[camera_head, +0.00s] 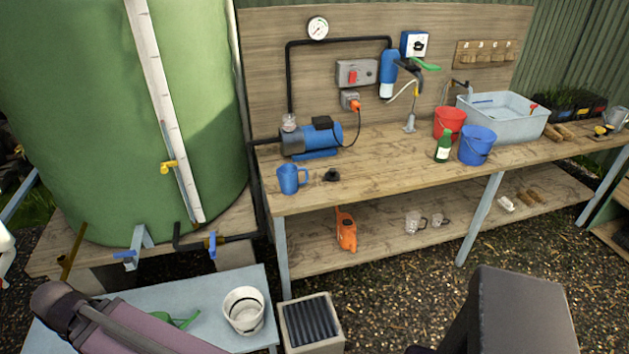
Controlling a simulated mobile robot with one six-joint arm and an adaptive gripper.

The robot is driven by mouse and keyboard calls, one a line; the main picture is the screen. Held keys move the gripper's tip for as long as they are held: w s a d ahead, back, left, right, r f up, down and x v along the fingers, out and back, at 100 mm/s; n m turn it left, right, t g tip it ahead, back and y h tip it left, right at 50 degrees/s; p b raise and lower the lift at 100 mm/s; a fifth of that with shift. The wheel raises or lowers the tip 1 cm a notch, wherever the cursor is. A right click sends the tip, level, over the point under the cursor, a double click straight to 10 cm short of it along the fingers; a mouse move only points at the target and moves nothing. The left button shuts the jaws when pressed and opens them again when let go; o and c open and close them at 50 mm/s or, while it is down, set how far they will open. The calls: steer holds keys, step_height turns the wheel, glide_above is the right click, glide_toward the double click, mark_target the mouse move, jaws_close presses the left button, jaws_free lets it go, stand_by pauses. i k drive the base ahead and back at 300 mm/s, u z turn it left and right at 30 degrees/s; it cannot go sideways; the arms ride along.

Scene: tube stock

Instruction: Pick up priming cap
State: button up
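A small black part with a raised knob, which looks like the priming cap (332,174), lies on the wooden workbench (375,165) near its front edge. It sits just right of a blue jug (290,180) and in front of the blue pump (312,139). A small clear fitting (289,121) stands on top of the pump's left end, under the black pipe. Parts of my arm show at the lower left, but I cannot make out my gripper.
A low table (262,285) with a white bucket (244,311) is at the front left. Bench space right of the cap is clear.

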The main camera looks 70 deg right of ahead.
mark_target(332, 176)
steer(key=u, duration=0.9)
steer(key=k, duration=1.1)
steer(key=z, duration=3.5)
steer(key=i, duration=0.15)
steer(key=u, duration=1.45)
